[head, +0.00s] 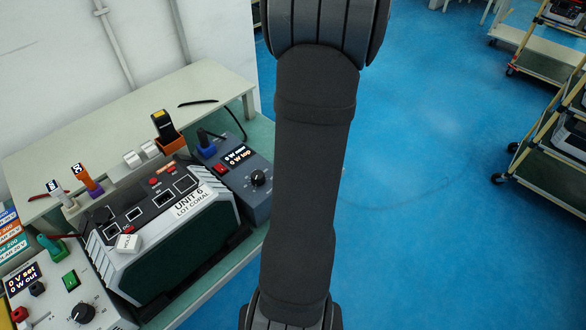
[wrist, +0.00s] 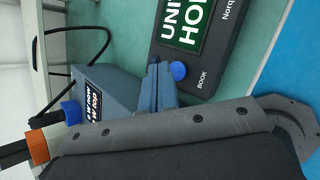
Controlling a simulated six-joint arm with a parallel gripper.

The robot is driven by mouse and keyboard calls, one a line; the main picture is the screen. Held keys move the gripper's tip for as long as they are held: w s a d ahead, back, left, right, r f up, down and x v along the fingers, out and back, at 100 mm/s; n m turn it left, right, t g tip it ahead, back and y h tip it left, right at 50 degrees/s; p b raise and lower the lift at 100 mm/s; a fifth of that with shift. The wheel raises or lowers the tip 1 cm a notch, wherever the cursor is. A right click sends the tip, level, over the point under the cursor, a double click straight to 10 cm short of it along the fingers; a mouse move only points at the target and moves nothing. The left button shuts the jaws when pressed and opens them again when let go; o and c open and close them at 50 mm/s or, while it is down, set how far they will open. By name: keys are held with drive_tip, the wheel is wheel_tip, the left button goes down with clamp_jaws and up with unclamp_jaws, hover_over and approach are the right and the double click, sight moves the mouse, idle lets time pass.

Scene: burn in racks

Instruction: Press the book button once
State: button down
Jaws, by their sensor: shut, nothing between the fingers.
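The book button (wrist: 178,71) is a round blue knob on a dark panel (wrist: 222,68) in the wrist view, beside the printed word BOOK. My gripper (wrist: 154,64) is shut and empty. Its fingertips show just left of the button in the wrist view. I cannot tell whether they touch it or are above it. In the head view the panel with the button and my gripper do not show; my own arm fills the middle of that view.
A green-lit label (wrist: 185,25) on the panel is partly cut off. A grey power supply box (head: 240,170) stands left of my arm, next to the UNIT 6 case (head: 165,235) on the bench. Carts (head: 545,150) stand at the right; blue floor between is clear.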

drive_tip(key=shift+f, duration=0.15)
drive_tip(key=shift+f, duration=0.3)
drive_tip(key=shift+f, duration=0.35)
idle(0.5)
idle(0.4)
drive_tip(key=shift+r, duration=0.8)
drive_tip(key=shift+r, duration=2.5)
drive_tip(key=shift+f, duration=0.15)
drive_tip(key=shift+r, duration=1.95)
